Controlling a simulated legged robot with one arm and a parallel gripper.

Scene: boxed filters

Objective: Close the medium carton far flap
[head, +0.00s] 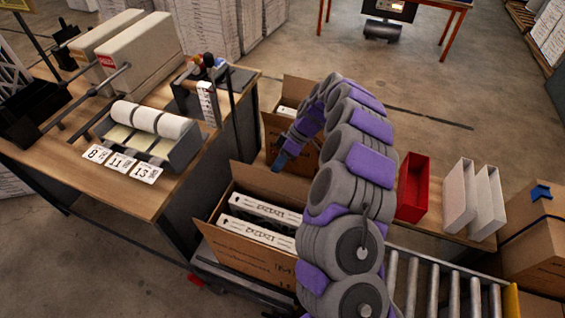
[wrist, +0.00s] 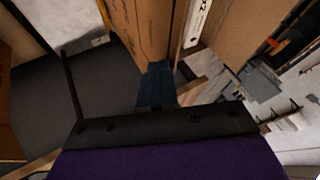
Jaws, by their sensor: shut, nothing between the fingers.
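The nearer open carton (head: 243,254) holds white boxed filters (head: 262,209) and has what looks like an "M" on its near side. I take it as the medium carton. Its far flap (head: 262,186) stands up, tilted outward. My gripper (head: 281,160), with blue fingers, is shut and empty, just beyond and above that flap. I cannot tell whether it touches. In the wrist view the shut fingers (wrist: 157,86) point at brown cardboard (wrist: 138,28), with a white filter box (wrist: 198,22) beside it. My arm hides the carton's right side.
A second open carton (head: 295,92) stands behind, partly hidden by my arm. A wooden bench (head: 150,195) with label rolls (head: 150,120) is at left. A red bin (head: 413,188), white bins (head: 472,198) and a roller conveyor (head: 440,285) are at right.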

